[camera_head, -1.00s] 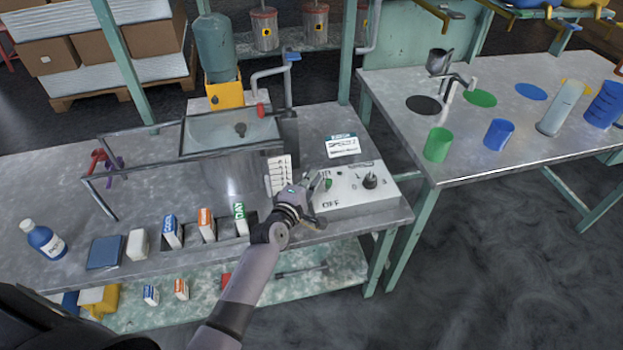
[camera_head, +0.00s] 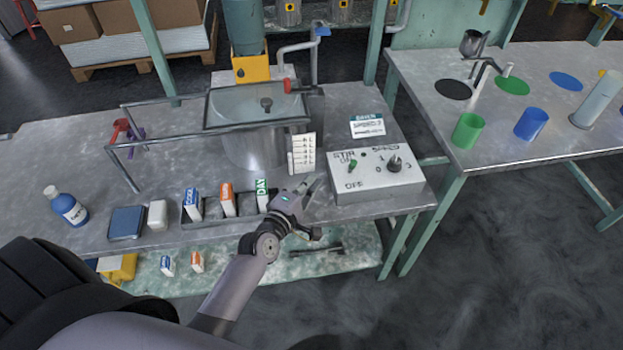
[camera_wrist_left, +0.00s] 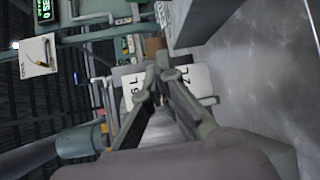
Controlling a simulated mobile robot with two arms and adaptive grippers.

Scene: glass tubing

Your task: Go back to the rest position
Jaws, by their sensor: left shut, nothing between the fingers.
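The white control box (camera_head: 375,176) has a green switch and a dark knob, with STIR, SPEED and OFF lettering. My right gripper is not in either view.
A tank (camera_head: 255,140) stands behind a metal rail. A blue bottle (camera_head: 66,207), a dark blue block (camera_head: 127,222) and several small boxes line the front edge. A second table (camera_head: 560,125) on the right holds a green cup (camera_head: 468,131) and a blue cup (camera_head: 531,124).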

